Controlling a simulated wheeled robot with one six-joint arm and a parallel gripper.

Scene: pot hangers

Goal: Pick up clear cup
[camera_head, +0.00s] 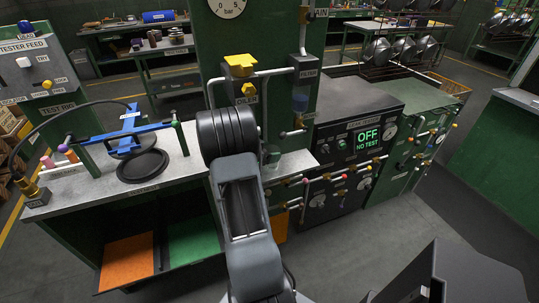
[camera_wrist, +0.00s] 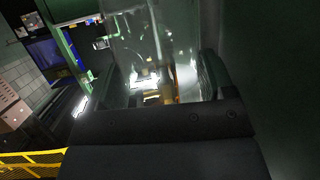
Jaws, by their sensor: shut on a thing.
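The clear cup (camera_wrist: 143,42) shows in the wrist view as a see-through shape between the two dark fingers of my gripper (camera_wrist: 163,80). The fingers are shut on it, one at its left and one at its right. Its top runs out of the picture and glare blurs its lower part. In the head view my own arm hides the gripper. A faint see-through edge shows just right of the arm, above the bench, and I cannot tell if it is the cup.
A green panel with a yellow-capped oiler (camera_head: 241,66) and a filter (camera_head: 300,102) stands behind my arm. Right of it is a dark leak tester (camera_head: 355,130) reading OFF, NO TEST.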

